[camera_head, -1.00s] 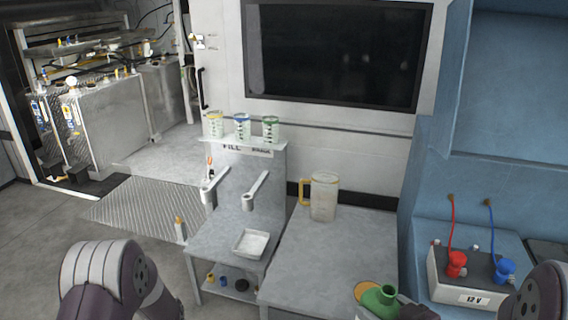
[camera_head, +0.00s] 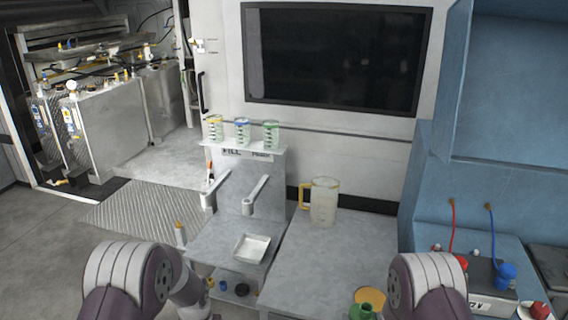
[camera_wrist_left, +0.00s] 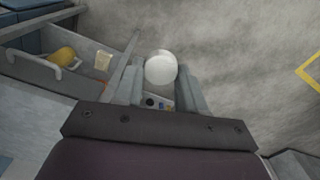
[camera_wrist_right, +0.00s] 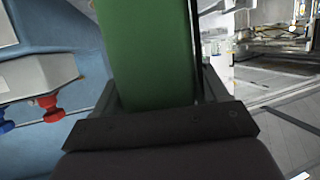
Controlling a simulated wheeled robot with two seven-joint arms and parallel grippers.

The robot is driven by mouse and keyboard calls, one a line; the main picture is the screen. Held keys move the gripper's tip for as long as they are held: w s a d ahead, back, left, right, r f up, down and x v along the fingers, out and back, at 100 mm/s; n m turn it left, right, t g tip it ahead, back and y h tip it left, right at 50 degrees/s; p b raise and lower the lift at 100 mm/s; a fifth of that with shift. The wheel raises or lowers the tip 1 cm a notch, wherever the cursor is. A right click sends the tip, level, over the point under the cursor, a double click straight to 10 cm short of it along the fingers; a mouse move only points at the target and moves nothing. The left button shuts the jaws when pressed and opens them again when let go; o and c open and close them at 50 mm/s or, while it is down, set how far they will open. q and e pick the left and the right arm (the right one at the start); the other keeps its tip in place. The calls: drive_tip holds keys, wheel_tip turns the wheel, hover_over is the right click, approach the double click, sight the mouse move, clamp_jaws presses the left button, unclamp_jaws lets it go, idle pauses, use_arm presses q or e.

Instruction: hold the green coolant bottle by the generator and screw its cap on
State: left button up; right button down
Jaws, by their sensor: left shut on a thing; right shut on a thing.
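The green coolant bottle (camera_head: 361,312) shows at the bottom edge of the head view, with its open neck up and most of its body cut off. In the right wrist view the bottle (camera_wrist_right: 148,50) fills the space between the fingers of my right gripper (camera_wrist_right: 160,90), which is shut on it. My left gripper (camera_wrist_left: 160,88) is shut on a round white cap (camera_wrist_left: 160,68), seen in the left wrist view. The cap is apart from the bottle. The left fingers are out of the head view.
A grey bench (camera_head: 320,262) carries a clear jug (camera_head: 323,202) with a yellow handle. A fill stand (camera_head: 235,195) with a small tray (camera_head: 252,248) is to its left. A battery box with red and blue clamps (camera_head: 506,272) stands at right.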

use_arm(q)
drive_tip(key=shift+w, duration=0.1)
use_arm(e)
drive_tip(key=shift+w, duration=0.1)
drive_tip(key=shift+a, duration=0.1)
drive_tip(key=s+a+f+n+g+y, duration=0.1)
drive_tip(key=s+a+f+n+y, duration=0.1)
drive_tip(key=a+n+y, duration=0.2)
drive_tip(key=s+a+f+n+g+y, duration=0.2)
drive_tip(key=s+a+n+y, duration=0.1)
drive_tip(key=a, duration=0.7)
drive_tip(key=shift+s+a+f+n+y, duration=0.3)
drive_tip(key=shift+n+y, duration=0.2)
drive_tip(key=shift+y, duration=0.5)
use_arm(q)
drive_tip(key=d+r+m, duration=0.3)
drive_tip(key=d+r, duration=0.4)
drive_tip(key=d, duration=0.4)
drive_tip(key=s+d+r+m, duration=0.1)
drive_tip(key=d+r+m, duration=0.3)
drive_tip(key=d+r, duration=0.4)
drive_tip(key=d, duration=0.4)
drive_tip(key=shift+s, duration=0.25)
drive_tip(key=shift+d+f, duration=0.1)
